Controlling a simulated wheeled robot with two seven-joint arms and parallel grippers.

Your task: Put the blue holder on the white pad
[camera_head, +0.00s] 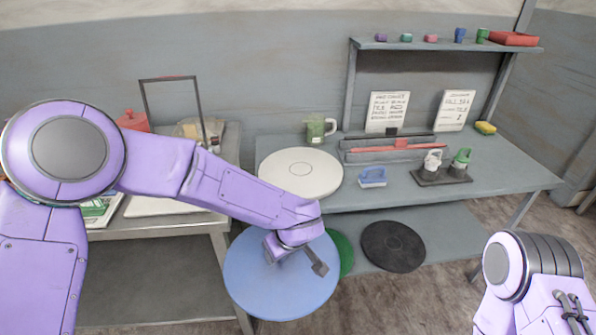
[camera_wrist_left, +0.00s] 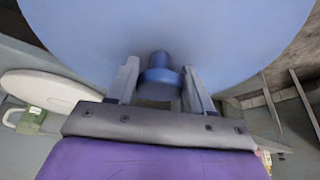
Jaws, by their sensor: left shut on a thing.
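The blue holder (camera_wrist_left: 158,80) is a small dark blue cylinder with a wider ring, seen in the left wrist view. My left gripper (camera_wrist_left: 160,68) is shut on it, one finger on each side. In the head view my left gripper (camera_head: 297,258) is over the round blue disc (camera_head: 258,285) in front of the table, and its wrist hides the holder. I cannot tell whether the holder touches the disc. The white pad (camera_head: 300,172) is a round disc at the table's left end, behind and above the gripper. It shows at the left of the wrist view (camera_wrist_left: 50,90). My right gripper is out of view.
A green mug (camera_head: 320,129) stands behind the white pad. A small blue tray (camera_head: 373,177) is to its right, near a grey rack with a red bar (camera_head: 400,147). Green (camera_head: 343,252) and black (camera_head: 393,246) discs lie lower, beyond the blue disc.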

